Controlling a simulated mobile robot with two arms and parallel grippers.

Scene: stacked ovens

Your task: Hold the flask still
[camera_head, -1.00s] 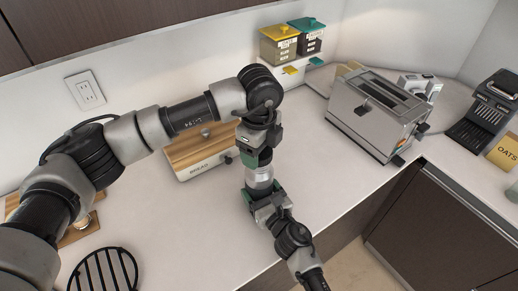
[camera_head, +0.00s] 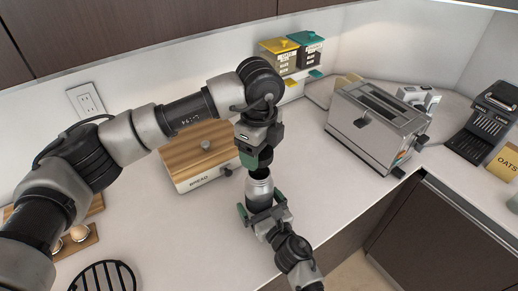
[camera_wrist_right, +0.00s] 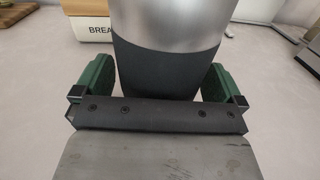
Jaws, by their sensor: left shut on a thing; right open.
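The flask (camera_head: 259,187) is a silver cylinder with a dark lower part, upright above the counter's front area. My left gripper (camera_head: 257,165) comes from above and is shut on the flask's top, which its jaws hide. My right gripper (camera_head: 261,207) reaches from the front, lower down, with its green fingers open on either side of the flask. In the right wrist view, the flask's dark lower part (camera_wrist_right: 155,68) stands between the open fingers of the right gripper (camera_wrist_right: 156,84). I cannot tell whether the flask's base touches the counter.
A wooden-lidded bread box (camera_head: 198,155) stands behind the flask. A steel toaster (camera_head: 378,120) is to the right. A black round rack (camera_head: 103,276) lies at the front left. Yellow and teal-lidded canisters (camera_head: 292,52) stand at the back.

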